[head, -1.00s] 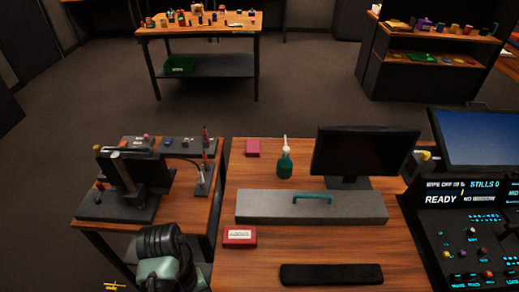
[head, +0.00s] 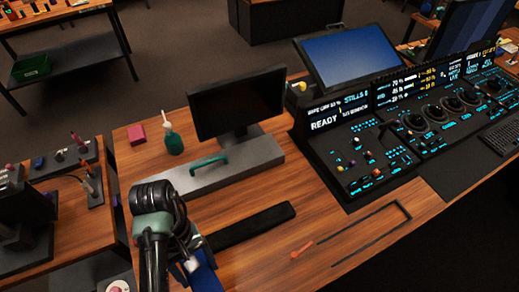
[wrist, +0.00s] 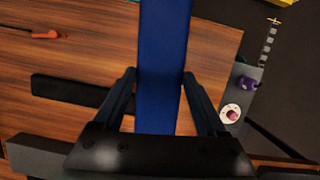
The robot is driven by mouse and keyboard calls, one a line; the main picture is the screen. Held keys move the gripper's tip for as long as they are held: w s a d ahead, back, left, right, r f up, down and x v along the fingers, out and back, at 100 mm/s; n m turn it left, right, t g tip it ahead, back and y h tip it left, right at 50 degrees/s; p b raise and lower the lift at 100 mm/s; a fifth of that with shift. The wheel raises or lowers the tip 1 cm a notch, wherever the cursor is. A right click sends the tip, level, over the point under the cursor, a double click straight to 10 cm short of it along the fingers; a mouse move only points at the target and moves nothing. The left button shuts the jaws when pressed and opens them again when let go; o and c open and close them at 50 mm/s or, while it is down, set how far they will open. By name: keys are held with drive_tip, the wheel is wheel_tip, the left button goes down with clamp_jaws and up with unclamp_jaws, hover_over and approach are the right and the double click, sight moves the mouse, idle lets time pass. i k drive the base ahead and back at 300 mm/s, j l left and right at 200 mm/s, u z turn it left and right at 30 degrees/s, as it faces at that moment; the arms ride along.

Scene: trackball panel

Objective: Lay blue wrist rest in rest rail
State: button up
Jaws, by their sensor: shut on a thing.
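The blue wrist rest (wrist: 163,45) is a long flat blue bar between the two fingers of my gripper (wrist: 159,80) in the wrist view. My gripper is shut on it. In the head view part of the blue wrist rest (head: 204,280) shows at the bottom edge, below my gripper (head: 191,263); its lower end is cut off. A thin dark U-shaped outline (head: 357,222), which looks like the rest rail, lies on the bare wood right of my gripper, in front of the console. It appears empty.
A black bar (head: 250,225) lies on the desk beside my arm. A red-orange item (head: 301,250) lies near the outline's left end. A grey box with a green handle (head: 235,165), a monitor (head: 236,105) and a green bottle (head: 173,140) stand behind. The lit console (head: 360,150) borders the right.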

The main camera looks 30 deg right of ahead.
sight(367, 231)
drive_tip(key=i+l+z, duration=0.25)
drive_tip(key=z, duration=0.15)
drive_tip(key=i+l+z, duration=0.15)
drive_tip(key=i+z, duration=0.2)
drive_tip(key=i, duration=0.35)
